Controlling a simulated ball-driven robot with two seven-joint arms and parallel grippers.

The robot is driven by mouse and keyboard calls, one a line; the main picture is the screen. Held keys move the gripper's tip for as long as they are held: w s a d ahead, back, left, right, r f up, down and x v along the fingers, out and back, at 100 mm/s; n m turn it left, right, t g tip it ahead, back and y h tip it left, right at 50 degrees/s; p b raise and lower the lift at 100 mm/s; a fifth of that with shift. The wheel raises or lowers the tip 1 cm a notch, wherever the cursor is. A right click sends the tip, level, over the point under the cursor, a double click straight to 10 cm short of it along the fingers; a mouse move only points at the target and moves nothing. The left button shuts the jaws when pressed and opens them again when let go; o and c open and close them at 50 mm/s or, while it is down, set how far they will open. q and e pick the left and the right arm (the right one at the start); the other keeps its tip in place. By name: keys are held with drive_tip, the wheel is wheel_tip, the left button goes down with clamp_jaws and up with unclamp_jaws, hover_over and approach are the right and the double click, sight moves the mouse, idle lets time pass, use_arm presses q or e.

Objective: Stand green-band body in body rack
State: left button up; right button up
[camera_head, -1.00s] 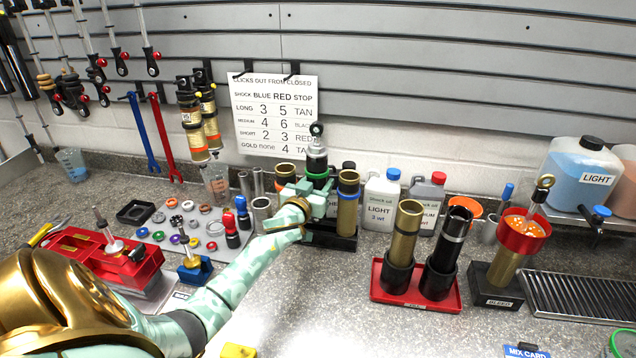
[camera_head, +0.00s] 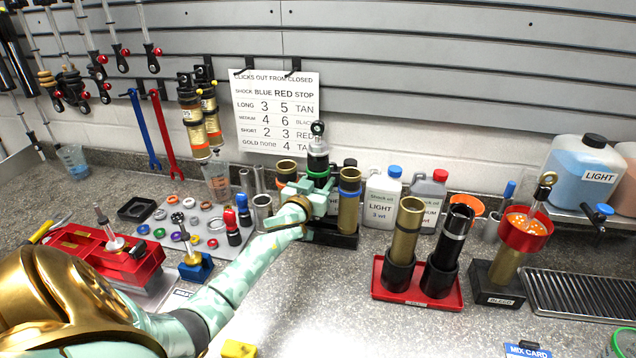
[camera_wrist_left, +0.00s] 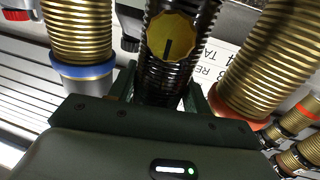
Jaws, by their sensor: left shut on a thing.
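The green-band body (camera_head: 318,163), dark and threaded with a green ring and a top eye, stands upright at the body rack (camera_head: 332,238). My left gripper (camera_head: 308,187) is shut on it around the green band. In the left wrist view the black threaded body (camera_wrist_left: 157,75) with a yellow knob sits between the fingers of my left gripper (camera_wrist_left: 162,95). Its lower end is hidden behind the gripper and rack, so I cannot tell whether it is fully seated. My right gripper is not in view.
A gold blue-band body (camera_head: 348,205) stands close to the right, and a gold body with an orange band (camera_head: 286,172) close to the left. Oil bottles (camera_head: 381,200) stand behind. A red tray (camera_head: 417,294) with two bodies lies to the right.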

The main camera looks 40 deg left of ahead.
use_arm(q)
drive_tip(key=shift+r, duration=0.15)
idle(0.5)
drive_tip(key=shift+f, duration=0.2)
drive_tip(key=shift+f, duration=0.35)
drive_tip(key=shift+f+b, duration=0.25)
drive_tip(key=shift+b, duration=0.2)
idle(0.3)
drive_tip(key=shift+f+b, duration=1.05)
drive_tip(key=shift+f, duration=0.4)
